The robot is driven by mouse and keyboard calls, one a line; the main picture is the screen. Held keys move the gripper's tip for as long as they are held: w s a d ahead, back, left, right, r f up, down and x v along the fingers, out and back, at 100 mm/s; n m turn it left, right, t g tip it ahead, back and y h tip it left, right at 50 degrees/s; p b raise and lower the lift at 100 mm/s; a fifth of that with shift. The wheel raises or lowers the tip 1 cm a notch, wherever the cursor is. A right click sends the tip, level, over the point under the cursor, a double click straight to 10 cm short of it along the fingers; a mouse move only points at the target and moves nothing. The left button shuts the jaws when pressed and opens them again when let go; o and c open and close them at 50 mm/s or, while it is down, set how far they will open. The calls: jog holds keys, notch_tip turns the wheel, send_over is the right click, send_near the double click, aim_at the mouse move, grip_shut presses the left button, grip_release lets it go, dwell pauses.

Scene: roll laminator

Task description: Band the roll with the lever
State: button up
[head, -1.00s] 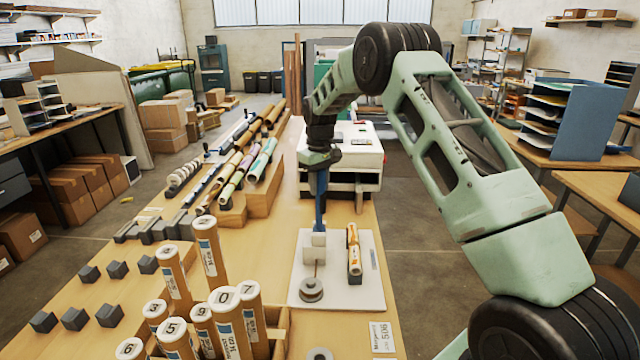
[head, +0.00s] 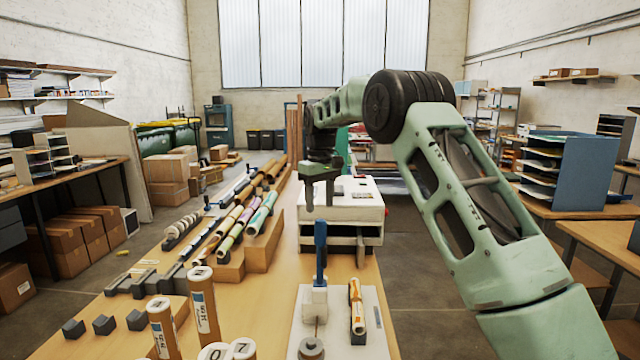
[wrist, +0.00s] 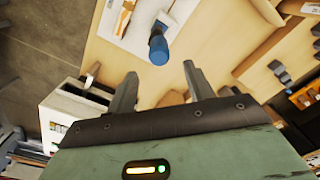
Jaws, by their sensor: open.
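The blue lever (head: 320,252) stands upright on a white block (head: 316,298) on a pale base plate (head: 377,335). A wrapped orange-and-white roll (head: 355,292) lies in a dark holder right of the lever. My gripper (head: 319,202) is open and empty, above the lever and apart from it. In the wrist view, the lever's blue end (wrist: 158,49) shows just beyond the gap between my open fingers (wrist: 160,82), and the roll (wrist: 125,17) lies farther off. I cannot tell whether a band is on the roll.
The white laminator (head: 345,208) stands behind the plate. Numbered cardboard tubes (head: 203,305) stand at the front left, with dark blocks (head: 104,325) beside them. Several rolls (head: 240,220) lie on wooden supports at the left. Bare bench shows left of the plate.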

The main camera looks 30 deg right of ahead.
notch_tip(320, 180, up, 7)
dwell(0.3)
jog(key=shift+f, duration=0.15)
dwell(0.6)
jog(key=s+a+f+m+t, duration=0.1)
jog(key=s+a+f, duration=0.45)
jog(key=s, duration=0.45)
jog(key=s+a+f+t, duration=0.1)
jog(key=s+a+f, duration=0.4)
jog(key=s, duration=0.5)
jog(key=s+a+f+m+t, duration=0.1)
jog(key=s+a+f, duration=0.4)
jog(key=s, duration=0.5)
jog(key=s+a+f+n+g+b, duration=0.1)
jog(key=s+a+f+n+b, duration=0.2)
jog(key=s+a, duration=0.3)
jog(key=s+a+f+n+g+b, duration=0.2)
jog(key=s+a, duration=0.5)
jog(key=a, duration=0.4)
jog(key=f+n+b, duration=0.1)
jog(key=n+b, duration=0.1)
jog(key=n, duration=0.1)
jog(key=shift+s, duration=0.3)
